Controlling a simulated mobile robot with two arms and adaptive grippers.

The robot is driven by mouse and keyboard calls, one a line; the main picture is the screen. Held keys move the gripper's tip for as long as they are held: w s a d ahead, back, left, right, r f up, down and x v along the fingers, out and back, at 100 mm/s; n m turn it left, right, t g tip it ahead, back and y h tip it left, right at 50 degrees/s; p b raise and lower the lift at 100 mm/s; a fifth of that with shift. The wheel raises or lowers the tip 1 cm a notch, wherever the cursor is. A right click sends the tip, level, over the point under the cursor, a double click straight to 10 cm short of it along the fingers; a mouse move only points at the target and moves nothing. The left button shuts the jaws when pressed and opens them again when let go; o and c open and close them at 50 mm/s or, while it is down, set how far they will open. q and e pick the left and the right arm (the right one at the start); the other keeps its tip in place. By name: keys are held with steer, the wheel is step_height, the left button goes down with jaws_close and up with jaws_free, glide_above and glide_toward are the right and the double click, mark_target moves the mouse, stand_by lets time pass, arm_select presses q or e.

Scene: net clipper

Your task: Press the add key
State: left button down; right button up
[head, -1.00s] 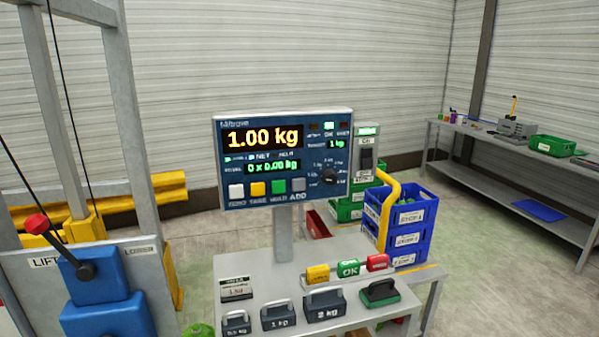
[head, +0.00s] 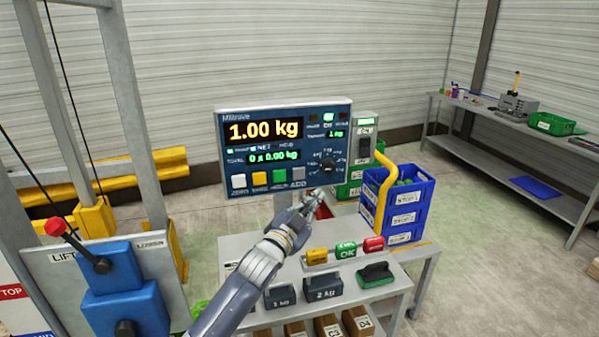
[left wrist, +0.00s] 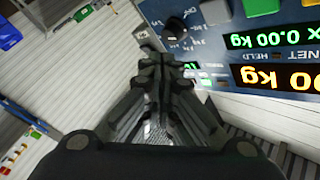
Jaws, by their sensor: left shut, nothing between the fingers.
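The grey add key (head: 298,173) is the rightmost of the keys along the bottom of the scale's blue display panel (head: 215,170), above the word ADD. The display reads 1.00 kg, with 0 x 0.00 kg below it. My left gripper (head: 318,197) is shut and empty, just below and right of the add key, and looks apart from it. In the left wrist view the panel is upside down. There the shut fingertips (left wrist: 165,60) are near the dial (left wrist: 175,28), and the grey key (left wrist: 215,12) is up and right. My right gripper is out of view.
A round dial (head: 329,165) is right of the keys. A yellow curved rail (head: 384,190) and blue crates (head: 406,218) stand right. A lift panel (head: 95,260) is at left.

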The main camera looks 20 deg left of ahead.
mark_target(299, 173)
arm_select(q)
steer(key=shift+w+r, duration=0.2)
steer(key=shift+r, duration=0.4)
steer(key=w+a+b, duration=0.3)
steer(key=w+a, duration=0.2)
steer(key=w, duration=0.2)
steer(key=shift+w, duration=0.15)
stand_by(0.6)
stand_by(0.8)
